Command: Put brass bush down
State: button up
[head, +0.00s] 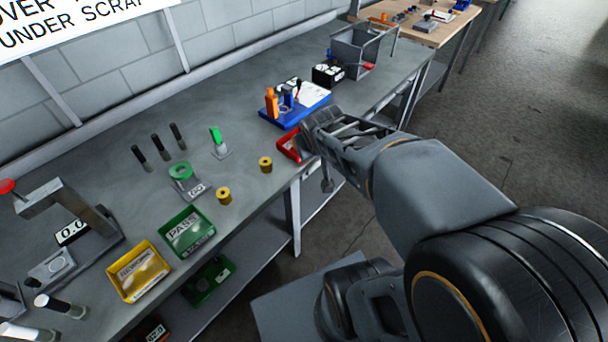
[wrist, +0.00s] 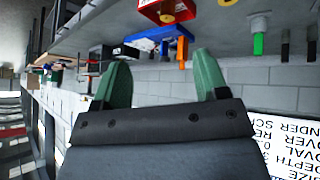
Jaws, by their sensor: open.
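My gripper (wrist: 160,76) is open, with its two green fingers apart and nothing between them in the wrist view. In the head view the end of my arm is over the front edge of the bench, beside the red bin (head: 289,147). In the wrist view, which is upside down, a brass-coloured round piece, seemingly a brass bush (wrist: 167,17), shows at the red bin (wrist: 150,12), apart from the fingers. Two more brass bushes stand on the bench in the head view, one (head: 224,196) near the green bin and one (head: 265,165) nearer the red bin.
A green PASS bin (head: 187,233) and a yellow bin (head: 139,271) sit along the front edge. A blue tray (head: 295,110) with an orange-handled tool stands behind the red bin. A green ring gauge (head: 181,171) and a grey box (head: 362,52) are also on the bench.

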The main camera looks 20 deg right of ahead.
jog(key=s+a+r+g+y, duration=0.1)
jog(key=s+a+g+y, duration=0.1)
jog(key=s+a, duration=0.5)
jog(key=shift+s+r+g, duration=0.35)
jog(key=shift+s+g, duration=0.05)
jog(key=shift+s, duration=0.7)
dwell(1.2)
